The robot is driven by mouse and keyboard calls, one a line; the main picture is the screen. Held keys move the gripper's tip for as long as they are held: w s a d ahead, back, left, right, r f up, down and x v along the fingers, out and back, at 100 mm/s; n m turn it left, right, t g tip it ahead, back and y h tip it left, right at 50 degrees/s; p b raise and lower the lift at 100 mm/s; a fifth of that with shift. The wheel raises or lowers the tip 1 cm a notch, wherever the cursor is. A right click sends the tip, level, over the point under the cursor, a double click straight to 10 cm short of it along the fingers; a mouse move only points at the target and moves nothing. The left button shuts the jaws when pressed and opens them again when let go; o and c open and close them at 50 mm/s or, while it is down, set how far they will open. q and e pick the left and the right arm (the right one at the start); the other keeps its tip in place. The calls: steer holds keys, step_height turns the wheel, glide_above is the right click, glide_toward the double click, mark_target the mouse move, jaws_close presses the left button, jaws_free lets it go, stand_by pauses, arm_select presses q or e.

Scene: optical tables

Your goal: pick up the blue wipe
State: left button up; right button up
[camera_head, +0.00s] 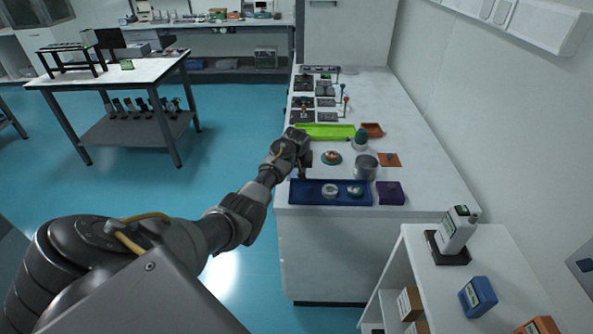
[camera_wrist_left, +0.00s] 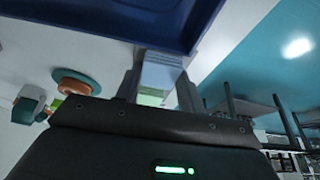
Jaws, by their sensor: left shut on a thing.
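My left gripper (camera_head: 303,173) reaches over the near left edge of the white bench, just behind the dark blue tray (camera_head: 283,199). In the left wrist view, its two fingers (camera_wrist_left: 158,88) are shut on a small pale blue, folded-looking piece, the blue wipe (camera_wrist_left: 160,74). The wipe's lower part looks whitish green. The blue tray (camera_wrist_left: 110,18) fills the top of that view, close to the fingertips. In the head view the wipe is hidden by the gripper or too small to make out. My right gripper is not in view.
The tray holds round pale items (camera_head: 330,190). A purple box (camera_head: 390,194), a metal pot (camera_head: 366,168), a round dish (camera_head: 331,157) and a lime green tray (camera_head: 330,131) stand nearby. A white shelf (camera_head: 420,285) is at front right. The bench's right side is clear.

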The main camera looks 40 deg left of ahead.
mark_target(296, 172)
arm_select(q)
step_height(296, 172, up, 4)
steer(key=p, duration=0.3)
steer(key=shift+f+p, duration=0.2)
steer(key=shift+p, duration=0.2)
steer(key=s+a+r+p, duration=0.3)
steer(key=s+r, duration=0.1)
steer(key=s, duration=0.2)
steer(key=s+a+r+p, duration=0.3)
steer(key=s+r+p, duration=0.1)
steer(key=s+r, duration=0.1)
steer(key=shift+s+a+p, duration=0.25)
steer(key=shift+s+p, duration=0.05)
steer(key=shift+s, duration=0.4)
